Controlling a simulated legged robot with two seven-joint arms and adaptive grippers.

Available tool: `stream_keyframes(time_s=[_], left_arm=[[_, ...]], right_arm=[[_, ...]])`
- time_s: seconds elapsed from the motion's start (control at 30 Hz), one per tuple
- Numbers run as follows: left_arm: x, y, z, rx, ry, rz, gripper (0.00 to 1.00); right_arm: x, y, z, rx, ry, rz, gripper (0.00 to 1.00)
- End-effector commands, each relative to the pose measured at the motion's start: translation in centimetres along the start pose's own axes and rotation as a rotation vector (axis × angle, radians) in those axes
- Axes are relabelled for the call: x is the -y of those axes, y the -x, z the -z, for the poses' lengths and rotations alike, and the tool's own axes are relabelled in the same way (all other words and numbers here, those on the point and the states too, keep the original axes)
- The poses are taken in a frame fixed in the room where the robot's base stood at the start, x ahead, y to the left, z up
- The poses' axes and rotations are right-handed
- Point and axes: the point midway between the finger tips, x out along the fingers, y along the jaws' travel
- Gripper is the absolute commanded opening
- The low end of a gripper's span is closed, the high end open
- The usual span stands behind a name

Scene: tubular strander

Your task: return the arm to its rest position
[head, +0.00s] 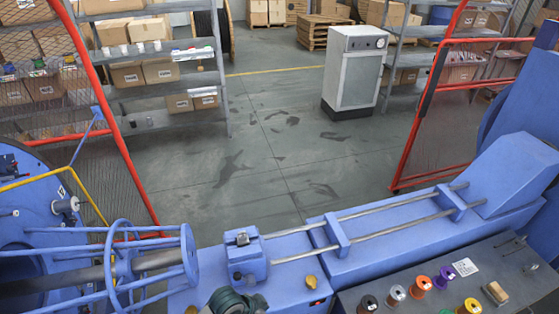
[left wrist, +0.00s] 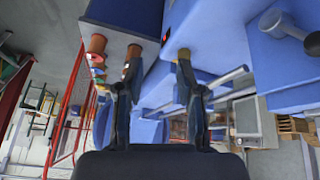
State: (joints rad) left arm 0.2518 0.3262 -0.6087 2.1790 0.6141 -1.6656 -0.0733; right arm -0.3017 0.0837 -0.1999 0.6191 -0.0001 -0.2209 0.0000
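My left gripper (left wrist: 157,75) is open in the left wrist view, its two dark fingers well apart with nothing held between them. A brass knob (left wrist: 183,54) shows right by the tip of the right-hand finger; I cannot tell whether they touch. A dark, rounded part of my arm shows at the bottom edge of the head view, by the blue machine bed (head: 290,265); its fingers are not clear there. A brass knob (head: 311,282) sits on that bed to its right. My right gripper is in neither view.
A blue tubular cage (head: 187,255) stands at left, with a clamp block (head: 243,258) and steel rods (head: 385,212) to its right. Several coloured spools, including an orange one (head: 419,287), stand on a dark top (head: 360,290). Red-framed mesh guards (head: 420,125) flank open floor (head: 270,140).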

Motion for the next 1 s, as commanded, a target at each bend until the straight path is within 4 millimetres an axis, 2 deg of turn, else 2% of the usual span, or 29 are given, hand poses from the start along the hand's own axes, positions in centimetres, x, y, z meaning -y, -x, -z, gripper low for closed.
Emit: stream_keyframes(time_s=[0.03,0.3,0.67,0.7,0.87,1.0], left_arm=[[-0.7,-0.4,-1.8,-0.017,0.082,0.011,0.37],[-0.5,0.0,-11.7,0.006,0.446,0.187,0.37],[-1.4,3.0,-23.4,0.155,0.709,0.396,0.37],[-1.4,2.8,-24.3,0.17,0.722,0.409,0.37],[-0.1,-2.6,-26.0,0.184,0.717,0.394,0.37],[0.4,-7.5,-28.2,0.202,0.718,0.382,0.37]], right_arm=[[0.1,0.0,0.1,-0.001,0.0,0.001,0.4],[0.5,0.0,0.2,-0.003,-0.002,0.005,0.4],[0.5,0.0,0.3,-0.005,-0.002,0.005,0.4],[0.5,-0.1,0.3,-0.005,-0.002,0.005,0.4],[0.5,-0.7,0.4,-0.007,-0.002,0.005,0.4],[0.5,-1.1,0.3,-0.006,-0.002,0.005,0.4]])
